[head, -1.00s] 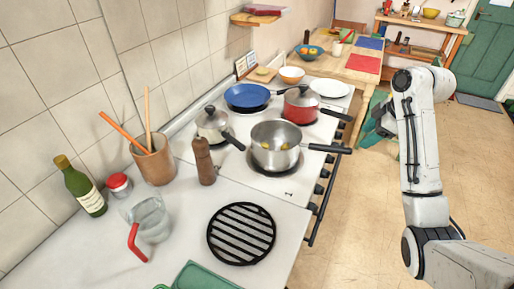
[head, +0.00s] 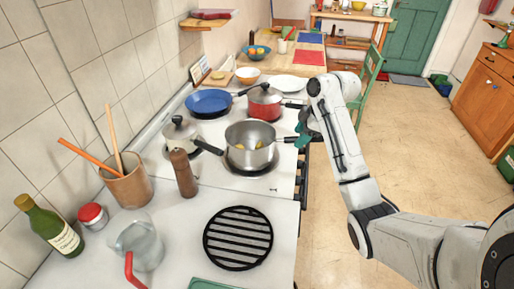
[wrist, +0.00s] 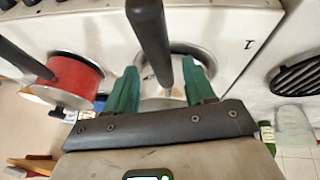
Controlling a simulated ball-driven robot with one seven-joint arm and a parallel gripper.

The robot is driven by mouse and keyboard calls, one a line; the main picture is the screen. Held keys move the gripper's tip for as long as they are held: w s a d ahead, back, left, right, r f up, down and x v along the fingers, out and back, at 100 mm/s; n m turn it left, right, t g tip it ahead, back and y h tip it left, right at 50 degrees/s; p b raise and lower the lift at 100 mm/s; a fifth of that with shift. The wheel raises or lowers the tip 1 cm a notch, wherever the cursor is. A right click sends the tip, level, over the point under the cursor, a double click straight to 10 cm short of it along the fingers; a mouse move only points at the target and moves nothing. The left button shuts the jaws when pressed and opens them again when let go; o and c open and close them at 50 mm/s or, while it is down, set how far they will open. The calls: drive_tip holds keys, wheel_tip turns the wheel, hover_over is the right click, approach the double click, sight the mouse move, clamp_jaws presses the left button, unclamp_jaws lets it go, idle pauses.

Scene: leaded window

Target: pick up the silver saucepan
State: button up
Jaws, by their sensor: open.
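The silver saucepan (head: 248,157) stands upright on a hob burner, with a few yellow pieces inside. Its dark handle (head: 287,140) points right, toward my gripper (head: 303,128), whose green fingers are at the handle's outer part. In the wrist view, my gripper (wrist: 160,72) is open, with one green finger on each side of the dark handle (wrist: 150,30). Gaps show between the handle and both fingers. Whether the handle lies fully at finger depth I cannot tell.
A red lidded pot (head: 264,108) stands close behind, its handle also pointing right. A small lidded pot (head: 179,135), blue frying pan (head: 208,102) and pepper mill (head: 183,173) are to the left. A black trivet (head: 238,237) lies in front. The floor at right is clear.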

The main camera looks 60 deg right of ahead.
sight(274, 144)
drive_tip(key=shift+p+x, duration=0.5)
drive_tip(key=shift+x, duration=1.8)
drive_tip(key=shift+s+a, duration=0.1)
drive_tip(key=shift+s, duration=0.05)
clamp_jaws()
